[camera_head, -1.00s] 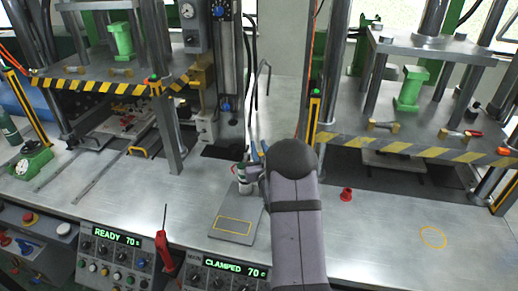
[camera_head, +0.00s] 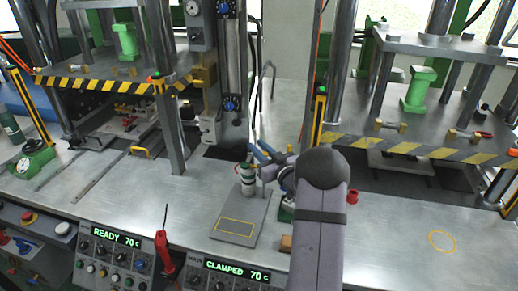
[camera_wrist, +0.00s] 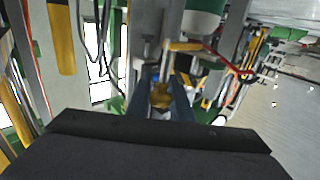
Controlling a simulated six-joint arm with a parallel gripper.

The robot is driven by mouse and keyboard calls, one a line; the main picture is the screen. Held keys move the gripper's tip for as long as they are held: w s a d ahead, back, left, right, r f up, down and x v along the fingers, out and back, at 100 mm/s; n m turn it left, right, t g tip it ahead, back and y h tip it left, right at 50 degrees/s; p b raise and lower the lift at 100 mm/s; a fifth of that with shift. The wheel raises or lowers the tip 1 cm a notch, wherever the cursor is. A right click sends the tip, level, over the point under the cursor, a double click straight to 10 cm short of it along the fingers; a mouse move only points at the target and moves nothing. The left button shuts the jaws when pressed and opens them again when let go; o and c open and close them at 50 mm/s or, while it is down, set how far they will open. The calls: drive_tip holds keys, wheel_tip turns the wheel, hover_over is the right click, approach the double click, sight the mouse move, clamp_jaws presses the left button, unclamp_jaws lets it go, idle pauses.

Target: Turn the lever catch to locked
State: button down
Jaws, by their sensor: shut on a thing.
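My gripper (camera_head: 262,155) has blue fingers and is beside the top of a green-and-white cylinder (camera_head: 247,180). The cylinder stands upright at the back of a grey plate (camera_head: 222,238) with a yellow outline. In the wrist view my gripper (camera_wrist: 165,98) is shut on a small brass-coloured piece (camera_wrist: 161,96), perhaps the lever catch; I cannot tell its angle. A yellow bar (camera_wrist: 186,45) and a red loop (camera_wrist: 228,64) lie just beyond the fingers. The green-and-white cylinder also shows in the wrist view (camera_wrist: 203,22). In the head view the held piece is too small to make out.
Two presses with striped edges (camera_head: 115,82) (camera_head: 420,150) stand behind. A brown block (camera_head: 286,243) and a red cup (camera_head: 352,196) sit close to my arm. A red-handled tool (camera_head: 166,255) stands by the control boxes (camera_head: 115,255). The bench at right is mostly clear.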

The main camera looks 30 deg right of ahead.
sight(266, 155)
drive_tip(key=c, duration=1.6)
unclamp_jaws()
drive_tip(key=shift+r, duration=0.1)
drive_tip(key=shift+s+b, duration=1.35)
drive_tip(key=shift+s, duration=2.3)
